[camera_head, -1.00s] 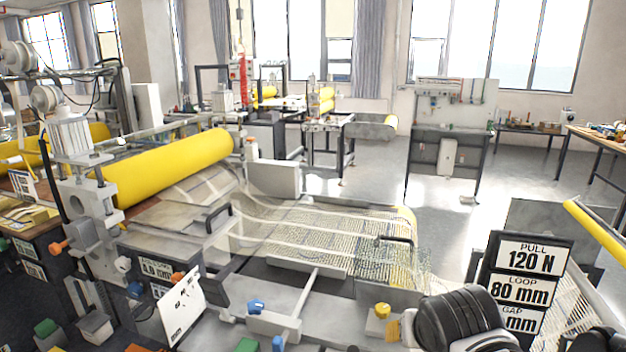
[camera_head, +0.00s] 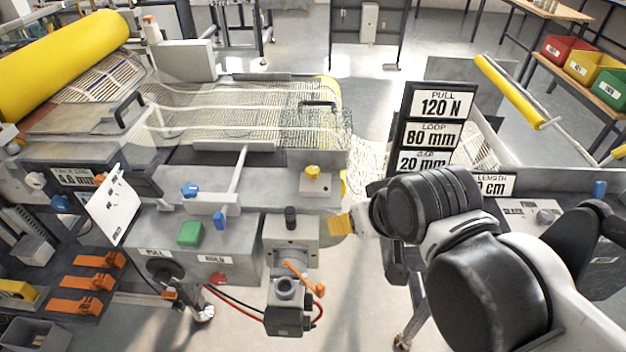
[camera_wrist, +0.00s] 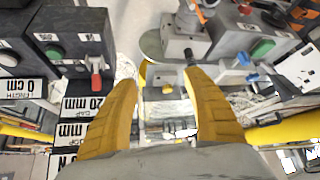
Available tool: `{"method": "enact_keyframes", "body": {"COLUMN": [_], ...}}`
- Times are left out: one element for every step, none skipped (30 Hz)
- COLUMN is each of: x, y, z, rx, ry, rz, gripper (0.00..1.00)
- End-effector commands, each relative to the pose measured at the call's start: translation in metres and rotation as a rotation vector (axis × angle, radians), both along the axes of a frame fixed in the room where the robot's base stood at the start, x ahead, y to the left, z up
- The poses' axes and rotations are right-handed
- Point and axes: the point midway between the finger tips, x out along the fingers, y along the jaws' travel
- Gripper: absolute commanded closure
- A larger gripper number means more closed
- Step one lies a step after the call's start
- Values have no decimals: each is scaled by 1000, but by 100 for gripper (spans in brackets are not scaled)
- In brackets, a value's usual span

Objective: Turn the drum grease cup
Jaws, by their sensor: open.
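A small black ribbed cap (camera_head: 291,217), which may be the drum grease cup, stands upright on a grey block (camera_head: 283,235) at the front of the machine. No label confirms it. The cap also shows in the wrist view (camera_wrist: 189,56), close to the tip of the right-hand finger. A yellow knob (camera_head: 312,172) sits on a small grey plate behind it. My gripper (camera_head: 341,223) is to the right of the cap and apart from it in the head view. In the wrist view my gripper (camera_wrist: 162,78) has its two yellow fingers spread, with nothing held between them.
An orange-handled lever (camera_head: 303,279) and a grey fitting (camera_head: 285,292) are below the cap. A green button (camera_head: 189,233) and blue knobs (camera_head: 190,189) are to the left. The sign stack (camera_head: 433,132) stands behind my arm. Open floor (camera_head: 360,300) lies in front.

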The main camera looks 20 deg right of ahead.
Motion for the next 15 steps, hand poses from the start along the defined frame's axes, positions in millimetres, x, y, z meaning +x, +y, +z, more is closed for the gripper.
{"method": "enact_keyframes", "body": {"x": [0,0,1,3,5,10,15,21,30,37,46,57,65,73,83], "y": [0,0,0,0,0,-1,-1,-2,-3,-5,-6,-8,-10,-12,-15], "z": [0,0,0,0,1,1,1,1,1,0,-2,-4,-7,-10,-14], "rx": [0,0,0,1,2,3,4,6,10,12,15,19,22,25,29], "ry": [0,0,1,2,3,6,8,10,13,15,17,18,17,15,11], "rz": [0,0,1,4,8,16,24,34,50,64,79,103,120,138,162], "gripper": [43,43,43,43,43,43,43,43,43,43,43,43,43,43,43]}}
